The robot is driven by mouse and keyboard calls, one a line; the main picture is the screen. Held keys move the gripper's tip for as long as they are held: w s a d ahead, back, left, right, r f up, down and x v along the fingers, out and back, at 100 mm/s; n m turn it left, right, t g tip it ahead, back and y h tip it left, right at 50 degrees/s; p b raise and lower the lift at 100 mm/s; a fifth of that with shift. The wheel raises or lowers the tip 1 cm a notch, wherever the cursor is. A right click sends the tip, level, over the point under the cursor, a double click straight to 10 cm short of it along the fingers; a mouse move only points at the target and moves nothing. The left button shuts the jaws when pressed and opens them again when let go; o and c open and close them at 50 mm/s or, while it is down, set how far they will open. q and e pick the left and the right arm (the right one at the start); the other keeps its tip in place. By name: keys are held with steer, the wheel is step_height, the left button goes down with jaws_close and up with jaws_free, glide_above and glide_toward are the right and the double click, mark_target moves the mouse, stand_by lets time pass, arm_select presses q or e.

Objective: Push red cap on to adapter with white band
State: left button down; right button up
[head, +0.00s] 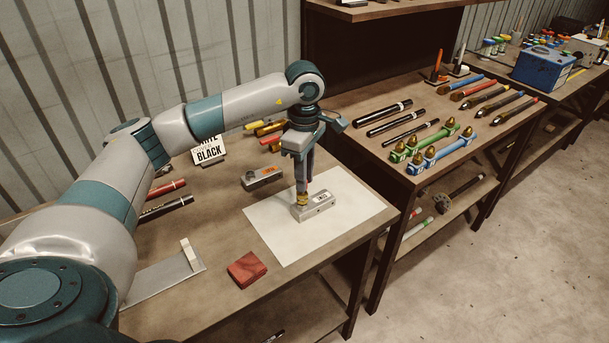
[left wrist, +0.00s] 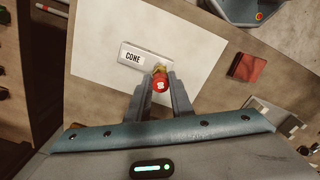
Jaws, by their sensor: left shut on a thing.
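My left gripper (head: 302,190) points down over the white sheet, with its fingertips at one end of a grey block (head: 318,206). In the left wrist view the gripper (left wrist: 160,84) is shut on a round red cap (left wrist: 160,83) with a pale mark in its middle. A brass adapter (head: 302,199) shows just below the fingertips at the block's end; it also shows beside the cap in the left wrist view (left wrist: 160,69). The block (left wrist: 131,58) bears a label reading CONE. I cannot tell whether cap and adapter touch, and no white band is clear. My right gripper is out of view.
The white sheet (head: 270,225) lies on the wooden table. A second grey block (head: 262,178) stands behind it, and a dark red block (head: 247,269) lies in front. A black-lettered sign (head: 208,151) stands farther back.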

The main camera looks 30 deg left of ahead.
arm_select(q)
steer(key=shift+f+b, duration=0.7)
steer(key=shift+f, duration=0.25)
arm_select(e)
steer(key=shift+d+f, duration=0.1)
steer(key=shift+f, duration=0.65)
arm_select(q)
steer(key=c, duration=1.5)
jaws_free()
steer(key=shift+r, duration=0.1)
steer(key=shift+r, duration=0.1)
step_height(320, 180, up, 8)
steer(key=shift+w+f+b, duration=0.1)
steer(key=shift+f+b, duration=0.1)
steer(key=shift+b, duration=0.9)
step_height(320, 180, up, 10)
steer(key=shift+f, duration=0.25)
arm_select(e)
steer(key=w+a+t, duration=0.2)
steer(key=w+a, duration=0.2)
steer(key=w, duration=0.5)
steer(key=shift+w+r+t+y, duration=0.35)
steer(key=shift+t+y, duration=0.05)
